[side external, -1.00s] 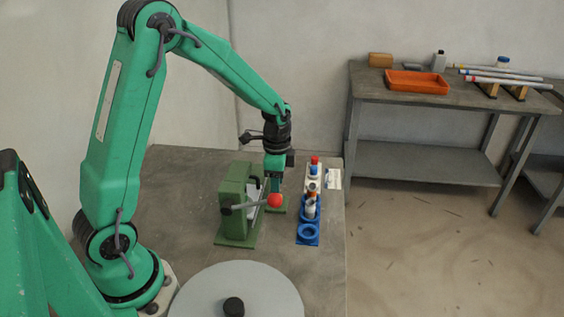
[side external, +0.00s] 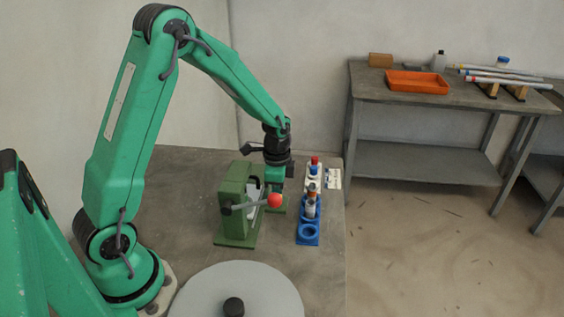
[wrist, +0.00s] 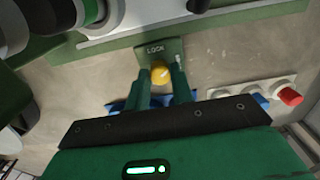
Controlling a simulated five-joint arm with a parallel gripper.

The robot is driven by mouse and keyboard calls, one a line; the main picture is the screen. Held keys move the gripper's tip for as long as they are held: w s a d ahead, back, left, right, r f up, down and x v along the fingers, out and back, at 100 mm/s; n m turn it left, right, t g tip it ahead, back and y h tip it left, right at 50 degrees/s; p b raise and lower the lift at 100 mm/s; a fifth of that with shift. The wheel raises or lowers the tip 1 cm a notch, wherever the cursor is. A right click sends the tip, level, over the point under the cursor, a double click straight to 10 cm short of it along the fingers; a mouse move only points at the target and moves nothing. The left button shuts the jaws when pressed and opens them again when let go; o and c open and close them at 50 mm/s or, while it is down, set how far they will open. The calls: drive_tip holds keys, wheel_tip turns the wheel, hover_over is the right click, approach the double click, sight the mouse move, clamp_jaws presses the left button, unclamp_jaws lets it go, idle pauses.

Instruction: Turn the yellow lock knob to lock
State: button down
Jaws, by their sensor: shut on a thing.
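The yellow lock knob (wrist: 160,74) shows in the wrist view in front of a green plate lettered LOCK (wrist: 163,50). The two green fingers of my gripper (wrist: 166,84) are shut on the knob, one on each side, hiding part of it. I cannot tell the knob's turn angle. In the side view my gripper (side external: 275,186) is low at the back right of the green jig (side external: 232,210); the knob is hidden there.
A lever with a red ball (side external: 274,200) sticks out from the jig near my gripper. Close on the right stands a blue rack (side external: 308,240) with several small items. A grey disc (side external: 262,285) lies in front. The workbench (side external: 425,150) behind is apart.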

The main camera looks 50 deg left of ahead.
drive_tip(key=shift+n, duration=1.6)
drive_tip(key=c, duration=1.2)
unclamp_jaws()
drive_tip(key=shift+r, duration=0.15)
drive_tip(key=shift+r, duration=3.8)
